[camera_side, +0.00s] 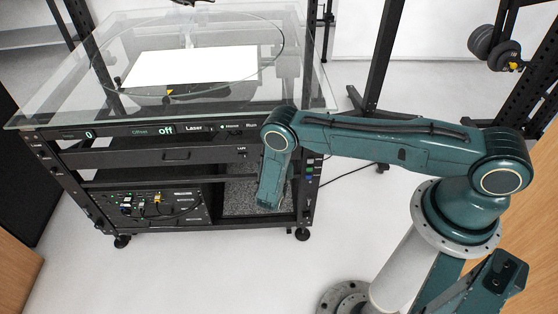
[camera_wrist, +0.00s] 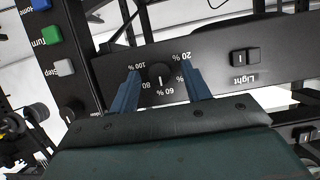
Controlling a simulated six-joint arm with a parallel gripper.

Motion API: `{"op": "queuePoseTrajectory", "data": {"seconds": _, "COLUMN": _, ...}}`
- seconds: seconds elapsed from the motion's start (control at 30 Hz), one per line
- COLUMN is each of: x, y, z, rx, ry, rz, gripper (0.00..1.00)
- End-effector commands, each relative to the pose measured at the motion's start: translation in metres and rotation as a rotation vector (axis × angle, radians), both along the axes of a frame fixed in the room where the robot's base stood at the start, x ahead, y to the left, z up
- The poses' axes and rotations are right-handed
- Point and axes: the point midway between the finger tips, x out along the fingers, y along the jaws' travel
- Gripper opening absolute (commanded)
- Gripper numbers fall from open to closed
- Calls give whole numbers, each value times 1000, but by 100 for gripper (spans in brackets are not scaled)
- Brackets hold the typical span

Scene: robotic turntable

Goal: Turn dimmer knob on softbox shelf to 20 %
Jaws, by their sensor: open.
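The round black dimmer knob (camera_wrist: 160,76) sits on a dark panel (camera_wrist: 220,68) in the wrist view, which shows it upside down. Percent labels ring the knob; 100 %, 80, 60 % and 20 % are readable, and one beside the right finger is partly covered. A short white mark on the knob points down in the picture, roughly between 80 and 60 %. My gripper (camera_wrist: 163,74) is open, with one blue finger on each side of the knob and visible gaps to it. In the side view my wrist hangs before the cart's front; the knob and fingertips cannot be made out there.
A light switch (camera_wrist: 246,56) is on the same panel, to the right. Blue, green (camera_wrist: 50,35) and white (camera_wrist: 63,67) buttons line a post at the left. The glass-topped turntable cart (camera_side: 85,110) stands in front of my arm, with a drawer and electronics below.

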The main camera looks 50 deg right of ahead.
Motion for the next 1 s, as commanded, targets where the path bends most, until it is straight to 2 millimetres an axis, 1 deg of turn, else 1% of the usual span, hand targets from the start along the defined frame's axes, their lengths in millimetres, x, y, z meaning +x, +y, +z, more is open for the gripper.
{"op": "queuePoseTrajectory", "data": {"seconds": 0.07, "x": 0, "y": 0, "z": 0, "rx": 0, "ry": 0, "rz": 0, "gripper": 48}}
{"op": "queuePoseTrajectory", "data": {"seconds": 0.1, "x": 0, "y": 0, "z": 0, "rx": 0, "ry": 0, "rz": 0, "gripper": 46}}
{"op": "queuePoseTrajectory", "data": {"seconds": 0.17, "x": 0, "y": 0, "z": 0, "rx": 0, "ry": 0, "rz": 0, "gripper": 34}}
{"op": "queuePoseTrajectory", "data": {"seconds": 0.3, "x": 0, "y": 0, "z": 0, "rx": 0, "ry": 0, "rz": 0, "gripper": 6}}
{"op": "queuePoseTrajectory", "data": {"seconds": 0.33, "x": 0, "y": 0, "z": 0, "rx": 0, "ry": 0, "rz": 0, "gripper": 4}}
{"op": "queuePoseTrajectory", "data": {"seconds": 0.67, "x": 0, "y": 1, "z": 0, "rx": -19, "ry": 19, "rz": -1, "gripper": 4}}
{"op": "queuePoseTrajectory", "data": {"seconds": 1.0, "x": 1, "y": 2, "z": -1, "rx": -136, "ry": 134, "rz": -2, "gripper": 4}}
